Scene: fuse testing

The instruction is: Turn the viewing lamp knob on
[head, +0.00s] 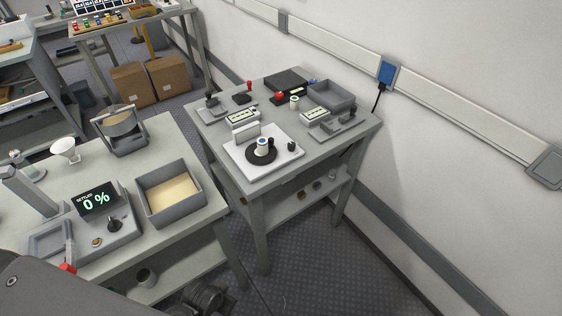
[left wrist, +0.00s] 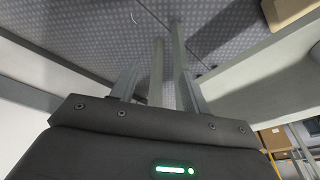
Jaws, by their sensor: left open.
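A white plate (head: 245,161) lies on the far table and bears a black round disc (head: 261,156) with a small white and dark cylinder on it. A small black knob (head: 291,146) stands on the plate's right part. A grey device (head: 118,241) on the near table has a display (head: 95,201) reading 0 % and another black knob (head: 114,224). I cannot tell which knob belongs to the viewing lamp. My left gripper (left wrist: 158,78) shows in the left wrist view, fingers apart and empty, above the floor, away from both knobs. My right gripper is not in view.
The far table (head: 226,186) also holds a grey bin (head: 332,95) and several small instruments. A grey tray of tan material (head: 171,213) stands on the near table's right edge. A gap with bare floor separates the tables. The wall (head: 450,150) is close on the right.

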